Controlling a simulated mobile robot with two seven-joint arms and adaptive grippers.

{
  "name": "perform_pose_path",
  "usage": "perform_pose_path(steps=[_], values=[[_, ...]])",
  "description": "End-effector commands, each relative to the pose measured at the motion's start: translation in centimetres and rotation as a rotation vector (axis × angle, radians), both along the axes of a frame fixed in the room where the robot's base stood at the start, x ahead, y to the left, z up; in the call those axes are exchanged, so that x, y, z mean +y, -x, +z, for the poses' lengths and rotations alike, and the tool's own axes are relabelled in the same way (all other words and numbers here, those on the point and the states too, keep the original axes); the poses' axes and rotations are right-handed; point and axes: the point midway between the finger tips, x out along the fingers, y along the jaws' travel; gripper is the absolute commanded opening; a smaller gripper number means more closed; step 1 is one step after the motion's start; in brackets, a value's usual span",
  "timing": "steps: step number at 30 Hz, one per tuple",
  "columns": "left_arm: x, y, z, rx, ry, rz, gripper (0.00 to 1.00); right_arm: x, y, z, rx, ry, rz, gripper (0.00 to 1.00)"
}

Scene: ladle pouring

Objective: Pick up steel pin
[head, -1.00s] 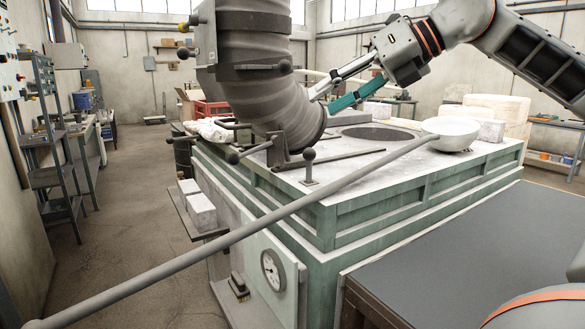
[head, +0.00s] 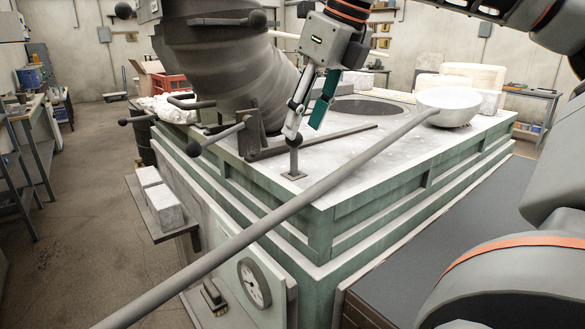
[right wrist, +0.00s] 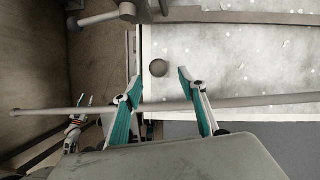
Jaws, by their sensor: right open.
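The steel pin (head: 293,161) stands upright on a small square base on the furnace top, near its front left corner. Its round knob shows in the right wrist view (right wrist: 158,68) between the fingertips. My right gripper (head: 304,128) is open and points down at the pin, its fingers around or just above the knob; I cannot tell the exact height. It also shows in the right wrist view (right wrist: 159,77), with nothing gripped. My left gripper (right wrist: 76,122) seems to show small at the left of the right wrist view, too small to read.
A long ladle handle (head: 270,221) crosses in front of the pin to the ladle bowl (head: 449,105). A thick grey duct (head: 235,70) and a flat bar (head: 330,138) lie close by. White bricks (head: 163,208) sit on a side shelf.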

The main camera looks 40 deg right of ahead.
Motion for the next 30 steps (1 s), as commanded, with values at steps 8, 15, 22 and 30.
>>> perform_pose_path(steps=[8,15,22,30], values=[[0.1,0.0,-0.4,0.003,-0.004,0.0,0.4,0.1,-1.0,-2.5,0.004,-0.002,0.001,0.42],[0.2,0.2,-0.9,0.007,-0.009,-0.001,0.4,0.3,-2.3,-5.7,0.006,-0.004,0.001,0.42],[0.2,0.1,-0.9,0.005,-0.01,-0.001,0.4,0.3,-2.6,-6.1,0.0,-0.001,0.0,0.42],[0.3,0.1,-0.8,0.005,-0.011,0.0,0.4,0.3,-2.5,-6.1,0.001,-0.001,-0.001,0.0]])
